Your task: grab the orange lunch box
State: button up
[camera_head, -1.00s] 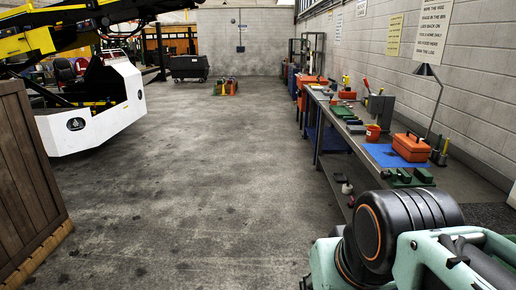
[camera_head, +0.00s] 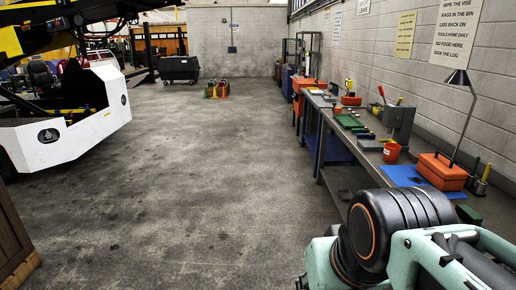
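The orange lunch box (camera_head: 441,172) is a small box with a dark handle. It sits on the workbench at the right, at the edge of a blue mat (camera_head: 403,175). A desk lamp (camera_head: 463,118) stands close behind it. My arm shows at the lower right, in front of the bench and hiding part of its near end. My gripper is outside the picture.
The long workbench (camera_head: 341,172) runs along the right wall and holds a red cup (camera_head: 391,152), a grey vise (camera_head: 401,122) and a green tray (camera_head: 349,121). A wooden crate (camera_head: 12,238) stands at the lower left. The middle floor is clear.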

aim_at(440, 170)
jog(key=i+z, duration=0.2)
jog(key=i, duration=0.35)
jog(key=i+j+z, duration=0.15)
jog(key=i, duration=0.45)
jog(key=i+l+z, duration=0.1)
jog(key=i+z, duration=0.8)
jog(key=k, duration=0.05)
